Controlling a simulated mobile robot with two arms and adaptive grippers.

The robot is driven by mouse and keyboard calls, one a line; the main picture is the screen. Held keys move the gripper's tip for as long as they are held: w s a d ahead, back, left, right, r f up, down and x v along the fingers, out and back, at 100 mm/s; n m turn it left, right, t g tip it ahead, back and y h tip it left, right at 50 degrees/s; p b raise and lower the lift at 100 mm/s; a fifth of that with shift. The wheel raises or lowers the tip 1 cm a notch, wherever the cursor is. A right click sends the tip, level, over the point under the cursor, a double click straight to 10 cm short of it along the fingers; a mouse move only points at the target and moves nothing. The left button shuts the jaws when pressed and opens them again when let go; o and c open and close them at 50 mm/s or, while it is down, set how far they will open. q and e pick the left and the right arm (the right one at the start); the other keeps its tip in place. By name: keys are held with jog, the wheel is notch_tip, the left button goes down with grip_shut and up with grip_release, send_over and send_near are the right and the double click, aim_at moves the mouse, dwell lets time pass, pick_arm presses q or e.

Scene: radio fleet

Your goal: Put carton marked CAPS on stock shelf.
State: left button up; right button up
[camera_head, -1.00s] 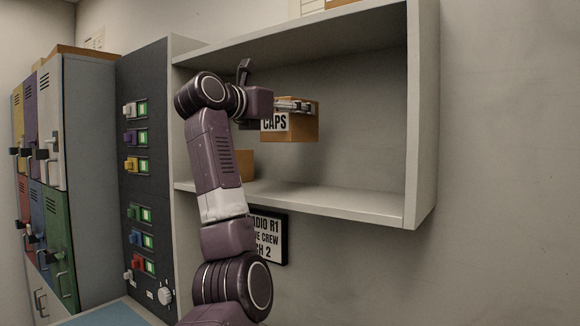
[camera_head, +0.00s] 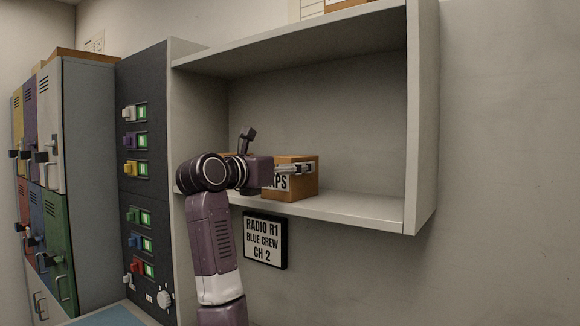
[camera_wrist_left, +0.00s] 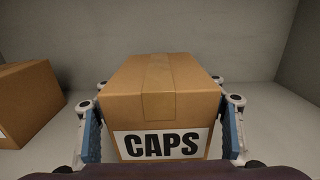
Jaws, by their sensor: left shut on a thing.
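The brown carton marked CAPS (camera_head: 297,187) is at the shelf's board, inside the open stock shelf (camera_head: 370,207). My left gripper (camera_head: 300,167) is shut on the carton. In the left wrist view the carton (camera_wrist_left: 160,92) sits upright between the two blue-padded fingers of the gripper (camera_wrist_left: 160,125), its label facing me. Its base looks at or very near the board; I cannot tell if it touches. My left arm hides part of the label in the head view. My right gripper is not in view.
Another brown carton (camera_wrist_left: 25,100) stands on the shelf to the left, mostly hidden behind my arm in the head view. The shelf's right side wall (camera_head: 421,120) bounds the space. A dark switch panel (camera_head: 148,180) and coloured lockers stand at left.

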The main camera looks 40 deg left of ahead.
pick_arm(q)
jog(key=o, duration=1.3)
jog(key=shift+o, duration=0.5)
jog(key=shift+s, duration=0.25)
jog(key=s+d+b, duration=0.1)
jog(key=s+b, duration=0.3)
jog(key=s, duration=0.7)
jog(key=shift+s+d, duration=0.2)
jog(key=shift+s, duration=0.1)
